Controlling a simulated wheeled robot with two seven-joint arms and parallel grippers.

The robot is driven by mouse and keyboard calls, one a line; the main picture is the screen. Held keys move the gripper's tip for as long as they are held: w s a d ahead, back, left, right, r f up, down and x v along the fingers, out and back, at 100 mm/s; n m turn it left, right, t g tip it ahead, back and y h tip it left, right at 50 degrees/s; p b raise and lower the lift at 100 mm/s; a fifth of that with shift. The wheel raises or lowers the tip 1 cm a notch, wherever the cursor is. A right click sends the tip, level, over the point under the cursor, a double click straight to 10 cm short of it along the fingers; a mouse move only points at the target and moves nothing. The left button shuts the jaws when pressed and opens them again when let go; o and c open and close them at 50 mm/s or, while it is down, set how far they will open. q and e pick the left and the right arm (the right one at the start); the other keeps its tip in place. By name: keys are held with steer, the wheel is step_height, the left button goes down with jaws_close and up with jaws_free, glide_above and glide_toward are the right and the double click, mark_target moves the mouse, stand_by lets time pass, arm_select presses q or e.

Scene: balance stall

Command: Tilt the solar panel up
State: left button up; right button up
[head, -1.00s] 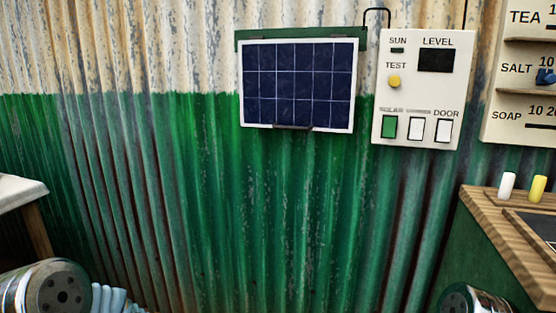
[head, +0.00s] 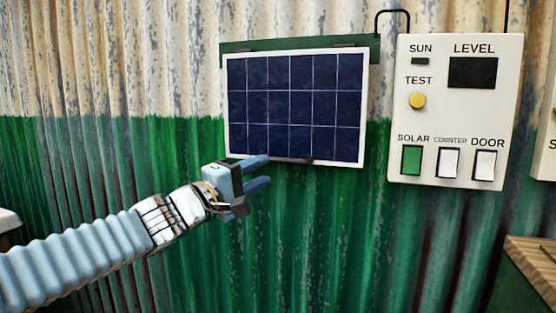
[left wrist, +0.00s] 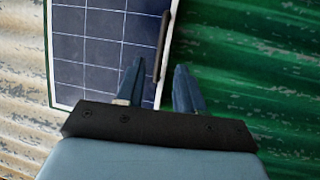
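The solar panel (head: 296,105) is a dark blue gridded sheet in a white frame, hanging below a green board (head: 235,47) on the wall. A dark handle bar (head: 310,162) runs along its lower edge. My left gripper (head: 269,171) is open just below the panel's lower edge, left of its middle, fingers pointing right. In the left wrist view, the panel (left wrist: 95,45) fills the upper left. The handle (left wrist: 164,45) appears between the two open fingers (left wrist: 160,64) and beyond their tips; I cannot tell whether anything touches. My right gripper is out of view.
A white control box (head: 455,110) with a yellow TEST button (head: 417,100), a dark LEVEL display (head: 473,72) and several switches is on the wall to the right. A wooden counter (head: 532,262) is at lower right. The corrugated wall below the panel is bare.

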mark_target(281, 161)
arm_select(q)
steer(key=p+x, duration=0.1)
steer(key=x, duration=0.5)
steer(key=shift+w+d, duration=0.1)
jaws_close()
stand_by(1.2)
